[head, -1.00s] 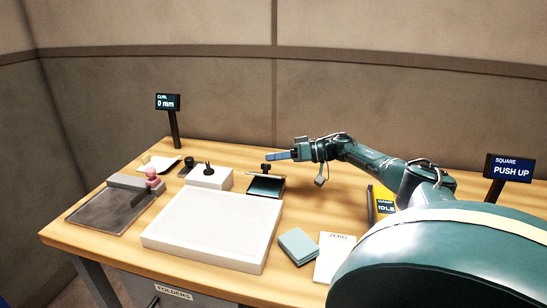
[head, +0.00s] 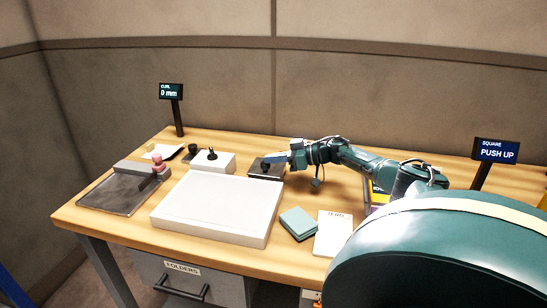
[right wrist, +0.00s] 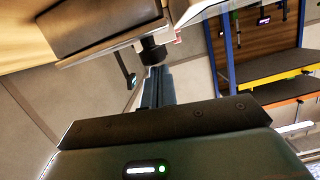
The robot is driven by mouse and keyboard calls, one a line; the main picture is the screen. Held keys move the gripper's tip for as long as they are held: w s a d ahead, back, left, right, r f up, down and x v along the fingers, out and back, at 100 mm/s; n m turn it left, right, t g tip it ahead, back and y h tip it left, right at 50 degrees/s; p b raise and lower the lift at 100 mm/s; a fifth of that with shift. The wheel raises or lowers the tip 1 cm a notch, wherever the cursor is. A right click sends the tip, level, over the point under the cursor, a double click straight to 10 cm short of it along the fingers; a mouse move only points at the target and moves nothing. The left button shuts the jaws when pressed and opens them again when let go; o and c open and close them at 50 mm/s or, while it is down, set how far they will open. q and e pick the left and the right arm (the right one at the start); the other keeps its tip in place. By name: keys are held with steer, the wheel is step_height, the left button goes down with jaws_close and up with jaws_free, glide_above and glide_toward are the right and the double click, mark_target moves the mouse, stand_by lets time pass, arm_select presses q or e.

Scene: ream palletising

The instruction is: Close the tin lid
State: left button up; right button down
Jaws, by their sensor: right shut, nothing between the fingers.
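The tin (head: 266,174) sits on the bench behind and to the right of the white tray. In the right wrist view the shut fingers (right wrist: 157,84) point at a black knob (right wrist: 152,50) beside a dark slab that seems to be the lid. I cannot tell whether they touch. My left gripper is out of view.
The white tray (head: 215,236) fills the middle of the bench. A white block (head: 213,163) stands left of the tin. Teal folders (head: 298,223) and a ZERO sheet (head: 334,234) lie at the front right.

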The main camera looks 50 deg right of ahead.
mark_target(273, 172)
stand_by(0.4)
steer(key=shift+r+p, duration=0.4)
steer(key=shift+p, duration=0.05)
step_height(273, 172, up, 3)
steer(key=p, duration=0.4)
steer(key=shift+r, duration=0.2)
steer(key=shift+s+d+r, duration=0.15)
steer(key=shift+s, duration=0.1)
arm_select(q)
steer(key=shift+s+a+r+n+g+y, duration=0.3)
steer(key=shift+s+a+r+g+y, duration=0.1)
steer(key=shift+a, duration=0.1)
arm_select(e)
steer(key=v, duration=0.9)
steer(key=shift+s, duration=0.3)
